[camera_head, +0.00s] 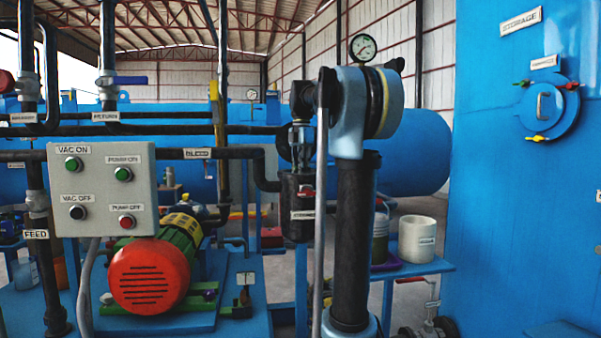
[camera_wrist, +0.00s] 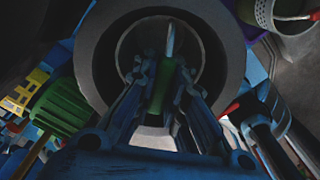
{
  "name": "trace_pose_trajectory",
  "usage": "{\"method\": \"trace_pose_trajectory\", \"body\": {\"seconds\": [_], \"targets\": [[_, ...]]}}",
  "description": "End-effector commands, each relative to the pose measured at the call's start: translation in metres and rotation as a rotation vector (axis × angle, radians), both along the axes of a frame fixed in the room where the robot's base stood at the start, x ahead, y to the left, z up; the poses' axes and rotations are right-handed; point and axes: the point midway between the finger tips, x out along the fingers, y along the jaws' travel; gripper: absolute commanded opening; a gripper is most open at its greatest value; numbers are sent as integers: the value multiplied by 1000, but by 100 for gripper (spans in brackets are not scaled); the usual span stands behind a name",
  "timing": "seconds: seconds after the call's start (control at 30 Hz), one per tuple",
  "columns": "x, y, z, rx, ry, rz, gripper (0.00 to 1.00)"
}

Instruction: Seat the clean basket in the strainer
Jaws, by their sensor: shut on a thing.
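My gripper (camera_wrist: 168,92) is shut on a narrow green piece (camera_wrist: 167,88), which I take to be the handle of the clean basket. A pale metal strip shows just beyond it. The fingers point into a round grey opening, which appears to be the strainer's mouth (camera_wrist: 98,60). How deep the basket sits, and whether it touches the strainer, I cannot tell. In the head view, the strainer (camera_head: 298,222) is a dark labelled cylinder left of my arm. My gripper (camera_head: 300,146) shows small and partly hidden just above it.
A white bucket (camera_head: 417,240) and a dark container (camera_head: 380,238) stand on a blue shelf (camera_head: 425,268) to the right. The wrist view shows a perforated grey vessel (camera_wrist: 264,14) at top right. A red-ended pump motor (camera_head: 150,277) and black pipes crowd the left.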

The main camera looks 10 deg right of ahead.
Motion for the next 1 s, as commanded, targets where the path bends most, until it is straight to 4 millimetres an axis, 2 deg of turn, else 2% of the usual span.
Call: {"method": "trace_pose_trajectory", "body": {"seconds": [0.13, 0.17, 0.23, 0.67, 0.77, 1.0], "targets": [[0, 0, -3, 0, 0, 0, 0], [0, 0, -3, 0, 0, 0, 19], [0, 0, -2, 0, 0, 0, 35], [0, 0, 2, 0, 0, 0, 35], [1, 0, 11, 0, 0, 0, 35], [1, 0, 53, 0, 0, 0, 35]]}}
